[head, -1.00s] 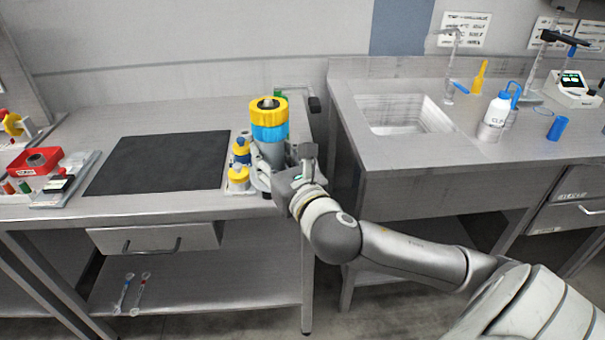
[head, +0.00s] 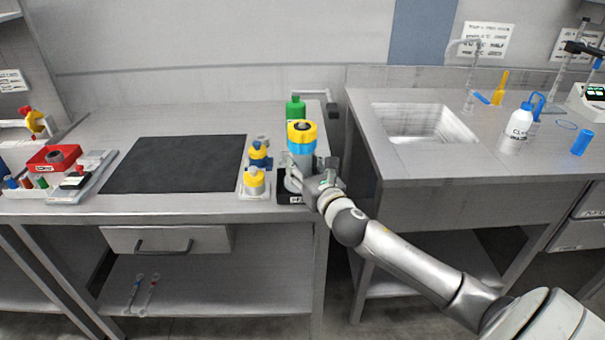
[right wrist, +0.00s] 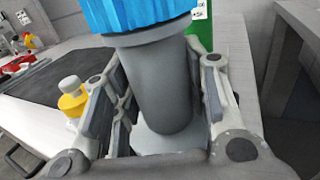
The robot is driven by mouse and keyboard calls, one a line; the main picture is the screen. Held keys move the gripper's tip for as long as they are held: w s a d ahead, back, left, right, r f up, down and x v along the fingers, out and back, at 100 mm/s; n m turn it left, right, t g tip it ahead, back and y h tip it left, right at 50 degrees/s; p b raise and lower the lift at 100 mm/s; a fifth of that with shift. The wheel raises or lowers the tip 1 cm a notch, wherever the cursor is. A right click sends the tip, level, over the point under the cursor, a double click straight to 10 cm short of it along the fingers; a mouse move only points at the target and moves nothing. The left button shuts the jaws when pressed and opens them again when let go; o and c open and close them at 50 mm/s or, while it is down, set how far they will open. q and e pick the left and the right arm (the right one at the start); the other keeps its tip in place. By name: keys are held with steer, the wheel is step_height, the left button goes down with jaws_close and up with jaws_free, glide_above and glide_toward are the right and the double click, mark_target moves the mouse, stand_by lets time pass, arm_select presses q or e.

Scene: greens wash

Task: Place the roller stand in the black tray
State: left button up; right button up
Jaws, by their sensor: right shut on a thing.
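The roller stand (head: 302,147), with a yellow top, blue collar and grey column, is upright at the right end of the left bench. My right gripper (head: 309,180) is shut around its lower column. In the right wrist view the grey column (right wrist: 158,90) stands between the two fingers (right wrist: 158,112), with the blue collar above. The black tray (head: 289,199), with a white label on its front, shows beneath the stand. The gripper hides part of the tray and the stand's foot, so I cannot tell whether the stand touches the tray floor. My left gripper is not in view.
Yellow-and-white and blue-and-yellow bottles (head: 254,181) stand just left of the tray. A dark mat (head: 175,164) lies further left. A gap separates this bench from the sink bench (head: 390,160) at right.

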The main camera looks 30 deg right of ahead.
steer(key=shift+f, duration=0.9)
steer(key=shift+f, duration=0.1)
